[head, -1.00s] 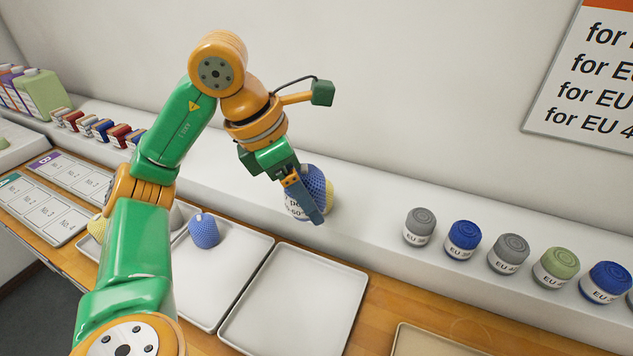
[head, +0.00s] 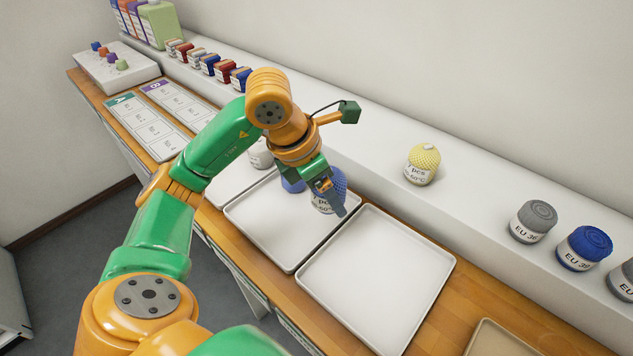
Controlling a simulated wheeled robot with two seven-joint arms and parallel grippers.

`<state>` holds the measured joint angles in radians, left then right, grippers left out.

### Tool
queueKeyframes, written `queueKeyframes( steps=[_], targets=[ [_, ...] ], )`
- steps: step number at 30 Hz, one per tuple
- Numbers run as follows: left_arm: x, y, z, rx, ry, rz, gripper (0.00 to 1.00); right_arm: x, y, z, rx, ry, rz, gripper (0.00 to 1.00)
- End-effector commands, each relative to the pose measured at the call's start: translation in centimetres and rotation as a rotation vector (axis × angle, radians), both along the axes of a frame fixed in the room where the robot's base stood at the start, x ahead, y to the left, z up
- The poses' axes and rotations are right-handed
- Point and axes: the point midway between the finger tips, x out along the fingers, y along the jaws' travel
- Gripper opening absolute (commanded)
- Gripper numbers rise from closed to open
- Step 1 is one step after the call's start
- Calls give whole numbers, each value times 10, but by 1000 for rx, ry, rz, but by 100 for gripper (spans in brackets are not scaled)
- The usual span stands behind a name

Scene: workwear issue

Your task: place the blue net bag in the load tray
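My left gripper (head: 333,200) is over the far right part of the middle tray (head: 262,234). It is shut on a blue net bag (head: 337,182) with a white label, partly hidden by the fingers. Whether this bag touches the tray is unclear. A second blue bag (head: 291,184) shows behind the gripper at the back of the middle tray, partly hidden. An empty white tray (head: 375,277) lies to the right. I cannot tell which is the load tray. My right gripper is not in view.
A yellow net bag (head: 423,163) stands on the white ledge, with grey (head: 532,220) and blue (head: 583,247) rolls to its right. A pale labelled item (head: 260,153) is behind my arm. A tan tray (head: 495,340) lies at the lower right.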

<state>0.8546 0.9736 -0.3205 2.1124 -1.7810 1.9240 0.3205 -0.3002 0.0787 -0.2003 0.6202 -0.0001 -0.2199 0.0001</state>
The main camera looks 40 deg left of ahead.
Motion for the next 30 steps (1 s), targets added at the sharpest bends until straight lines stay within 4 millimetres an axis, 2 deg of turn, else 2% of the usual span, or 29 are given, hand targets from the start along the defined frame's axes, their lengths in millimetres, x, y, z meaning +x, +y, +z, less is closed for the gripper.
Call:
queueKeyframes(
  steps=[1, 3, 6, 11, 15, 18, 27, 28, 29, 30],
  targets=[
    [12, 10, -4, -5, 9, 8, 18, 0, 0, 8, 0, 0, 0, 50],
    [25, 19, -25, -3, 10, 5, 18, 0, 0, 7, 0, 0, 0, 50],
    [40, 29, -45, -3, 6, 2, 18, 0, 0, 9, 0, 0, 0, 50],
    [53, 39, -64, -2, 3, 1, 18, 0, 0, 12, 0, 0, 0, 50],
    [54, 39, -89, -1, 5, -1, 18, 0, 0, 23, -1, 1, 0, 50],
    [54, 40, -96, 0, 0, -3, 18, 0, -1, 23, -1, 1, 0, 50],
    [55, 40, -101, 0, -2, -2, 18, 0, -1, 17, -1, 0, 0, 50],
    [55, 40, -100, 0, -1, -2, 81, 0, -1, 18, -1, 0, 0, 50],
    [55, 40, -100, 0, -2, -2, 88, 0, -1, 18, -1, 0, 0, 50],
    [55, 40, -100, -1, -2, -2, 88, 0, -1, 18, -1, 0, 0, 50]
  ],
)
